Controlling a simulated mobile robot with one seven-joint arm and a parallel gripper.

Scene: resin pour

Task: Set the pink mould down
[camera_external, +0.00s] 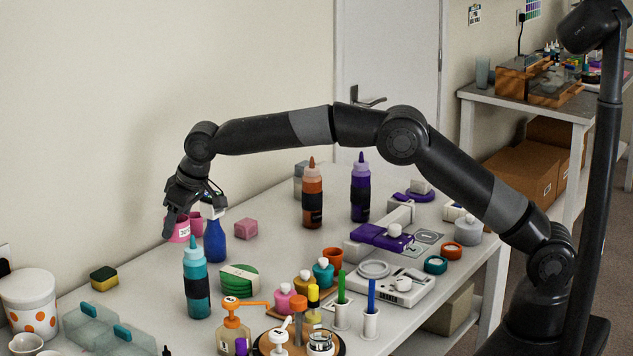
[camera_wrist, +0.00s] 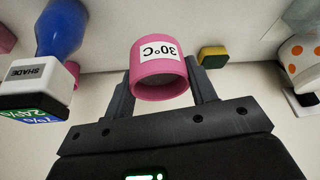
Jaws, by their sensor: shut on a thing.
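The pink mould (camera_external: 181,234) is a small round cup with a white "30°C" label, near the back left of the table. In the wrist view the pink mould (camera_wrist: 160,78) sits between the two fingers, its open rim towards the camera. My gripper (camera_external: 183,219) points down and is shut on it; the fingers also show in the wrist view (camera_wrist: 160,95). I cannot tell whether the mould's base touches the table.
A blue bottle (camera_external: 215,243) stands close to the right of the mould, with another pink item (camera_external: 197,224) partly hidden behind it. A teal bottle (camera_external: 196,285) is in front. A sponge (camera_external: 104,278) lies left. Bare table (camera_external: 150,262) lies between sponge and mould.

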